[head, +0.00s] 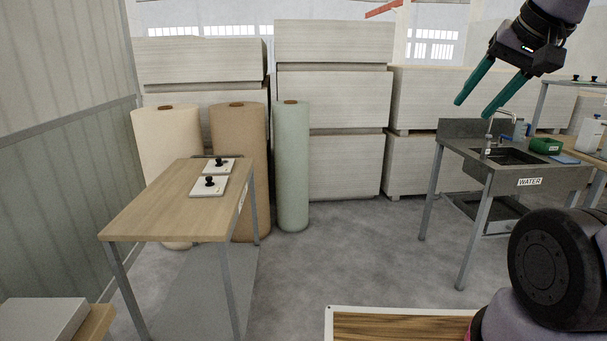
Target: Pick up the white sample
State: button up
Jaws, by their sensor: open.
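My gripper (474,107) hangs at the upper right, its two teal fingers apart with nothing between them. It is far from the wooden table at the left. Two flat white plates, each with a black knob, lie on that table: a nearer one (198,192) and a farther one (228,164). A pale grey-white slab (40,318) lies at the lower left corner, cut off by the picture edge. I cannot tell which of these, if any, is the white sample.
The wooden table (150,215) stands before several upright rolls (291,170). Stacked pale boards (333,90) fill the back. A wood-topped surface (390,325) is at bottom centre. The middle floor is clear.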

aim_at(218, 166)
jog(key=i+u, duration=0.1)
jog(key=i, duration=0.7)
jog(key=i+l+u, duration=0.1)
jog(key=i, duration=0.65)
jog(key=i+l+u, duration=0.15)
jog(key=i+u, duration=0.35)
jog(key=i+l+u, duration=0.3)
jog(key=u, duration=0.2)
jog(key=i+l+u, duration=0.6)
jog(key=l+u, duration=0.35)
jog(key=l, duration=0.1)
